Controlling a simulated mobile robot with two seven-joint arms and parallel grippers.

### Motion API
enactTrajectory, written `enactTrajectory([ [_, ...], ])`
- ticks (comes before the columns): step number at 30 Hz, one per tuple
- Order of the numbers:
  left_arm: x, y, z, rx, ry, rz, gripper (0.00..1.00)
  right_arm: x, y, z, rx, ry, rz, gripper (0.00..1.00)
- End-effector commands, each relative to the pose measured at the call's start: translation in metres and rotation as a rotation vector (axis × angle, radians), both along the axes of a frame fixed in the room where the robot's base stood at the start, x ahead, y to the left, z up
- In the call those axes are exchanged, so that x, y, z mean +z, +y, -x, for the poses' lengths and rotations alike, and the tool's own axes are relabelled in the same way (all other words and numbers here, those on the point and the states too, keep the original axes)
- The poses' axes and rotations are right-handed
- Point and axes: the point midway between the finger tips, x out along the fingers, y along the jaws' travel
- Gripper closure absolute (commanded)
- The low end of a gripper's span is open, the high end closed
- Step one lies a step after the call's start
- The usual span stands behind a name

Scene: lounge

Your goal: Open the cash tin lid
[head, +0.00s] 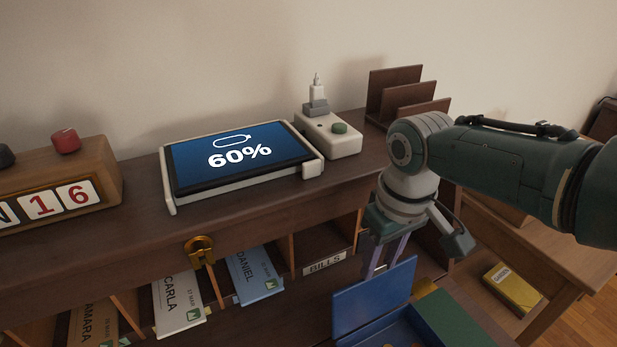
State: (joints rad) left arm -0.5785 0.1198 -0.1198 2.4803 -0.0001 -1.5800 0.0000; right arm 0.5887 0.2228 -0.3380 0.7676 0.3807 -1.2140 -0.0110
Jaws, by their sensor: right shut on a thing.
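The blue cash tin (398,331) sits at the bottom edge of the head view, partly cut off by the frame. Its blue lid (372,300) stands raised, so part of the inside shows. My right gripper (383,268) reaches down from the right, with its fingers at the upper edge of the lid. It is shut on the lid, though the lid hides the fingertips. My left gripper is not in view.
A tablet (240,157) reading 60% lies on the desk shelf, beside a socket box (333,137) with a green button. A wooden letter rack (395,92) stands behind my right arm. Pigeonholes with envelopes (178,302) lie below. A calendar block (100,180) is at left.

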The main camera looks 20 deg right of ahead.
Motion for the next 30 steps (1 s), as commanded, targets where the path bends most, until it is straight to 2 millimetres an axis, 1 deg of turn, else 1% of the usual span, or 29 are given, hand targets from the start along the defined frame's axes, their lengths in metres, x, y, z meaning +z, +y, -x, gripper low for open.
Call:
enactTrajectory([
  [1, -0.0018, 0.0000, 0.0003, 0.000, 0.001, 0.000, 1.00, 0.0000, 0.0002, -0.0035, 0.001, -0.011, 0.000, 1.00],
  [3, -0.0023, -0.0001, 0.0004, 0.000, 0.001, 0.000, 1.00, 0.0000, 0.0002, -0.0044, 0.001, -0.012, 0.000, 1.00],
  [19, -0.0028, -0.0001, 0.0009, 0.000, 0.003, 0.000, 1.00, 0.0010, 0.0007, -0.0063, 0.001, -0.015, -0.001, 1.00],
  [20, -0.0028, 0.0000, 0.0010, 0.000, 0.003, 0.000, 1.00, 0.0010, 0.0007, -0.0062, 0.001, -0.015, -0.001, 0.57],
  [27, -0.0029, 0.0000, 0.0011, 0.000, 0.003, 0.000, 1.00, 0.0001, 0.0006, -0.0045, 0.001, -0.009, -0.001, 0.30],
  [30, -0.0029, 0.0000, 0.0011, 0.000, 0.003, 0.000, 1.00, -0.0001, 0.0005, -0.0040, 0.000, -0.008, -0.001, 0.30],
])
